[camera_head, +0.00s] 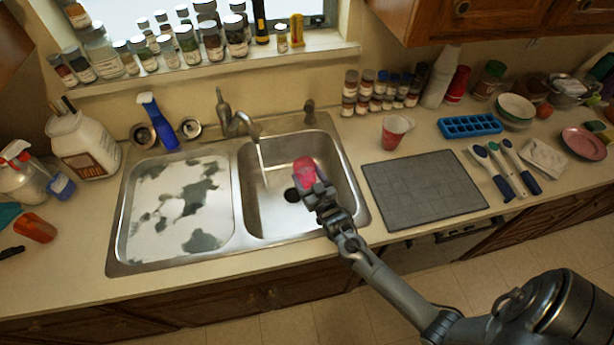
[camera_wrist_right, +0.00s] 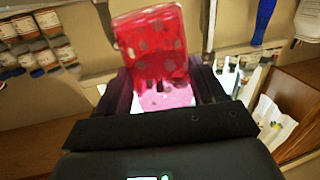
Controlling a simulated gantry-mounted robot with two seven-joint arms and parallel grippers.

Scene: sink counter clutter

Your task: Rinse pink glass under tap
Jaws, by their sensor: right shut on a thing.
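The pink glass (camera_head: 305,171) is held over the right sink basin (camera_head: 345,190). My right gripper (camera_head: 316,190) is shut on it. In the right wrist view the glass (camera_wrist_right: 150,45) is translucent pink-red with pale dots and sits between the two fingers (camera_wrist_right: 163,90). The tap (camera_head: 236,118) stands behind the sink, its spout over the right basin. A thin pale stream (camera_head: 262,155) hangs below the spout. The glass is to the right of this stream, apart from it in the head view. My left gripper is not in view.
A grey mat (camera_head: 425,190) lies right of the sink, with a red-and-white cup (camera_head: 396,131) behind it. A blue spray bottle (camera_head: 158,122) stands behind the left basin. Jars (camera_head: 187,45) line the sill. The left basin (camera_head: 180,205) has a patchy white-and-grey surface.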

